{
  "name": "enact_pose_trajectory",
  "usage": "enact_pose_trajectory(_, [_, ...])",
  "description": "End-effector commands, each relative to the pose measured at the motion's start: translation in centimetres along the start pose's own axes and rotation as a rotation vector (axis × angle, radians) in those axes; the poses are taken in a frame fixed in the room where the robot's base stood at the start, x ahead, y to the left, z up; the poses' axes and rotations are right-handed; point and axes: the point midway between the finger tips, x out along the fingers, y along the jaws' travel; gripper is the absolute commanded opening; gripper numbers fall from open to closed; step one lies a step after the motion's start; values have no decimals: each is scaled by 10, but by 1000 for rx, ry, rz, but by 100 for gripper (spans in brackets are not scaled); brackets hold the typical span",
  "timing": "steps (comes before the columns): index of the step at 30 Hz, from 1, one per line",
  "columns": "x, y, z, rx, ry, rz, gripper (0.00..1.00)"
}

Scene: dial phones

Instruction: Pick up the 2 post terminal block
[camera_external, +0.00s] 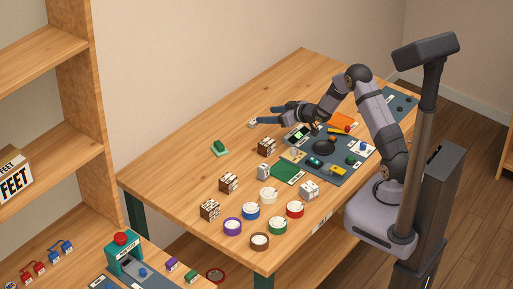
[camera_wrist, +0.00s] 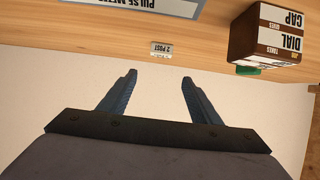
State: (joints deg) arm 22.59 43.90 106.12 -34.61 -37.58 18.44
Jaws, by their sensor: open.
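The 2 post terminal block is a small pale block with a "2 POST" label (camera_wrist: 161,49), lying on the wooden table just past my fingertips in the wrist view. In the external view a small pale block (camera_external: 252,123) sits on the table close to the tips of my gripper (camera_external: 268,115). In the wrist view my gripper (camera_wrist: 159,79) is open and empty, its two fingers apart, with the block beyond the gap and roughly centred on it. The fingers do not visibly touch the block.
A brown and white "DIAL CAP" box (camera_wrist: 270,33) stands to the right in the wrist view, with a green piece (camera_wrist: 248,69) by it. Dark mats with parts (camera_external: 322,165), brown boxes (camera_external: 228,183) and coloured rolls (camera_external: 268,196) occupy the table. The table's far left is clear.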

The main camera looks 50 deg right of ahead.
Motion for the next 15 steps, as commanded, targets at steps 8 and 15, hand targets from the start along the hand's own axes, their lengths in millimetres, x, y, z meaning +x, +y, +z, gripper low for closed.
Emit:
enact_pose_trajectory(8, [11,0,22,-2,2,0,58])
enact_pose_trajectory(15, [20,0,21,-1,1,0,58])
